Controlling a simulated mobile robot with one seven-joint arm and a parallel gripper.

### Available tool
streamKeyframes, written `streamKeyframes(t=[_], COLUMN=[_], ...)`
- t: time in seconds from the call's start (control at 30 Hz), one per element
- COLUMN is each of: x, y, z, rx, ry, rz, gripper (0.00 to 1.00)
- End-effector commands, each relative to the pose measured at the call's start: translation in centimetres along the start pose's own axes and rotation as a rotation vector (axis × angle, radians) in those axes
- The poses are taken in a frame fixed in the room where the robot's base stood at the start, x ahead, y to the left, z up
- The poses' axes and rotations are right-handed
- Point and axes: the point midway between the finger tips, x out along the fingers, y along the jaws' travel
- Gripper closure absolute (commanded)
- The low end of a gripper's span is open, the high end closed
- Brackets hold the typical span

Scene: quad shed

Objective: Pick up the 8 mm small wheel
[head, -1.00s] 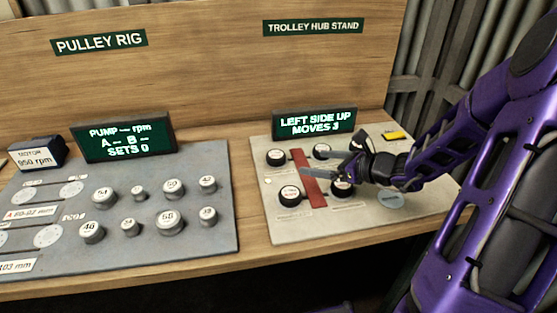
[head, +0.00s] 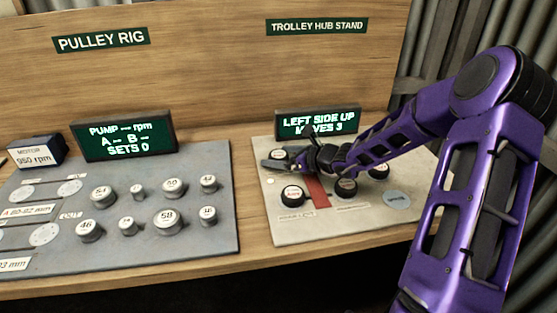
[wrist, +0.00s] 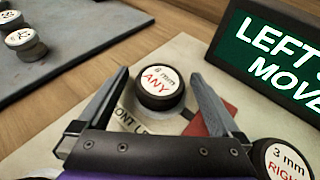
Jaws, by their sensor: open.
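A small black wheel with a white top (wrist: 158,88) stands upright on the cream board, between my gripper's fingers in the wrist view. Its label reads "ANY" under a size that looks like 8 or 6 mm; I cannot tell which. In the head view this wheel (head: 278,153) is at the board's back left, partly hidden by my gripper (head: 283,150). My gripper (wrist: 159,76) is open, with one finger on each side of the wheel and gaps visible. Another wheel, marked 3 mm RIGHT (wrist: 284,161), is to the right.
Two more wheels, front left (head: 293,196) and front middle (head: 346,187), stand near the red strip (head: 319,193). The green display (head: 318,121) stands close behind the board. The grey pulley board (head: 130,250) with several pulleys lies to the left.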

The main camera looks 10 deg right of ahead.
Motion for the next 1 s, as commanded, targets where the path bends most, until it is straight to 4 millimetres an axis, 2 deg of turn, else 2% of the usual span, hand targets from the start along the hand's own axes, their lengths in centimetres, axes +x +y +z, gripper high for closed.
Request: streamKeyframes(t=[0.27,0.37,0.77,1.0], x=[0.52,0.51,0.49,0.42], y=[0.01,0.00,0.00,0.00], z=[0.02,0.02,0.01,0.20], rx=[-0.001,-0.001,-0.001,-0.002], ry=[0.000,0.000,0.000,0.000], rz=[0.000,0.000,0.000,0.000], gripper=[0.00,0.14,0.86,0.87])
